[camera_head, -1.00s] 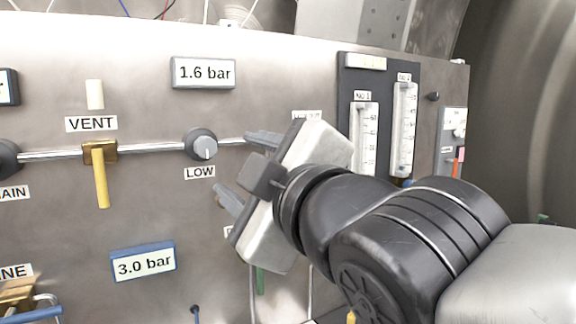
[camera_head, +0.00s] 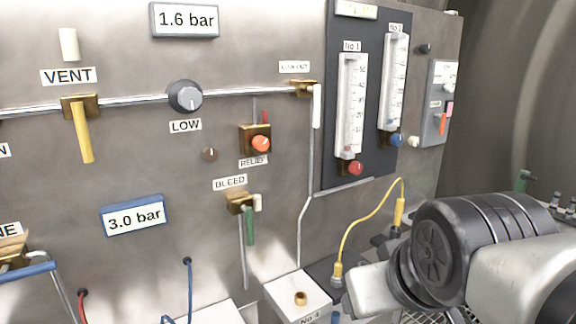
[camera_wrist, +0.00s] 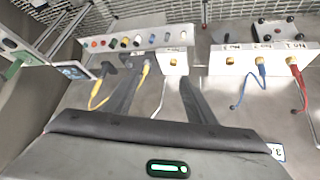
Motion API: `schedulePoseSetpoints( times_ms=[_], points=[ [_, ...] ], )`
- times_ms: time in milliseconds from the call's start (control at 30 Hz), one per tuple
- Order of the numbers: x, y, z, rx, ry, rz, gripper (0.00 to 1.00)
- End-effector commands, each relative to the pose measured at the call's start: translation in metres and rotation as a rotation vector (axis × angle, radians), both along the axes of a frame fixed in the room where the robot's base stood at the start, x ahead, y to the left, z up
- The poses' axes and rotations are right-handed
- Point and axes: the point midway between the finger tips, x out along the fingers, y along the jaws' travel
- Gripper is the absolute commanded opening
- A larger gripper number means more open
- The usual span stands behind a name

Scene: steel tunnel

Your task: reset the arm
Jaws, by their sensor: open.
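My arm is at the lower right in the head view, drawn back from the panel. The pale body of my gripper shows at the bottom edge there; its fingers are not clearly seen. In the wrist view the two dark fingers of my gripper (camera_wrist: 158,82) stand apart with nothing held between them. Past them a white box with a brass fitting (camera_wrist: 172,62) shows, apart from the fingers as far as I can tell.
The steel panel carries a LOW knob (camera_head: 185,96), a yellow VENT lever (camera_head: 84,130), a RELIEF valve (camera_head: 259,142) and a green BLEED lever (camera_head: 249,225). A yellow cable (camera_head: 349,227) loops close to my arm. Blue (camera_wrist: 262,72) and red (camera_wrist: 297,72) plugs sit in a white block.

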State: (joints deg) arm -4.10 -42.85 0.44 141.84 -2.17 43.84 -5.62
Motion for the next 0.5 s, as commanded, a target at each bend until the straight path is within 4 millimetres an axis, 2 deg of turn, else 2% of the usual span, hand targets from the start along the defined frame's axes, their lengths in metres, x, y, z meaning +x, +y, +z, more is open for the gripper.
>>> schedulePoseSetpoints(
  times_ms=[67, 100, 133, 500],
  points=[
    [-0.028, -0.016, -0.026, 0.075, 0.132, -0.148, 0.51],
    [-0.039, -0.019, -0.024, 0.102, 0.178, -0.199, 0.51],
    [-0.036, -0.017, 0.0, 0.096, 0.166, -0.182, 0.51],
    [-0.034, -0.016, 0.117, 0.09, 0.16, -0.17, 0.51]
  ],
)
